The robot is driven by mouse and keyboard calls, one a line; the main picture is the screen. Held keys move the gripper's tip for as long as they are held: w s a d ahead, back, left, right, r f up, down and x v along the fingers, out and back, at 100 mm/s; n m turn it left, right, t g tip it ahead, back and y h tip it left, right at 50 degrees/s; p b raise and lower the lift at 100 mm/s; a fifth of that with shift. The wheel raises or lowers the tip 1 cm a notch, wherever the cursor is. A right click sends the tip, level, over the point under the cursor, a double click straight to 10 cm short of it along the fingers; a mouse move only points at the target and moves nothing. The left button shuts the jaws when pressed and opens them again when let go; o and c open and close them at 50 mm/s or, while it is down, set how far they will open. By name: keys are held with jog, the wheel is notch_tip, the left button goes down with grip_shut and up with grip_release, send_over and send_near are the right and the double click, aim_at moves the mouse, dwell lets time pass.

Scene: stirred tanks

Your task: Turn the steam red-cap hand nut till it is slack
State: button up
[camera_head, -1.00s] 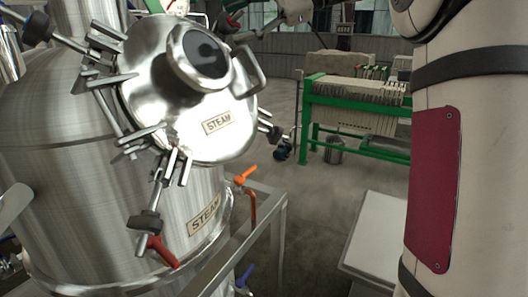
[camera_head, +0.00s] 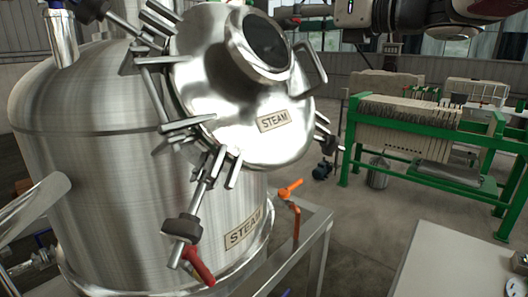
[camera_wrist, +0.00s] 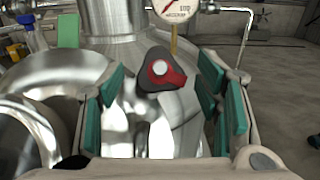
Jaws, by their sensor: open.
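The steel tank's tilted round lid (camera_head: 235,90) carries a STEAM label (camera_head: 273,121); the tank wall has another (camera_head: 243,230). Dark hand nuts on rods ring the lid. A dark nut (camera_head: 182,229) with a red cap (camera_head: 198,265) hangs at lower left. I cannot tell surely which nut this is.
An orange valve handle (camera_head: 290,188) and a metal frame (camera_head: 312,222) stand beside the tank. A green-framed press (camera_head: 410,130) is behind at right. A pale tabletop (camera_head: 440,265) is at lower right. In the wrist view, a dial gauge (camera_wrist: 174,8) sits beyond the nut.

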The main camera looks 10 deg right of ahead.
jog(key=shift+s+d+m+h, duration=0.15)
jog(key=shift+m+h, duration=0.15)
jog(key=shift+m, duration=0.3)
jog(key=a+v, duration=0.1)
jog(key=v, duration=1.2)
jog(key=s+a+f+n+g+h+p, duration=0.1)
jog(key=s+a+f+n+g, duration=0.3)
jog(key=f+n, duration=0.4)
jog(key=s+a+f+n+g+h+p, duration=0.1)
jog(key=s+a+f+n+g+h, duration=0.2)
jog(key=s+a+f+n, duration=0.3)
notch_tip(320, 180, down, 7)
jog(key=n+g, duration=0.1)
jog(key=n, duration=0.2)
jog(key=shift+s+n+g+h, duration=0.25)
jog(key=shift+n+g+h, duration=0.05)
jog(key=shift+h, duration=0.1)
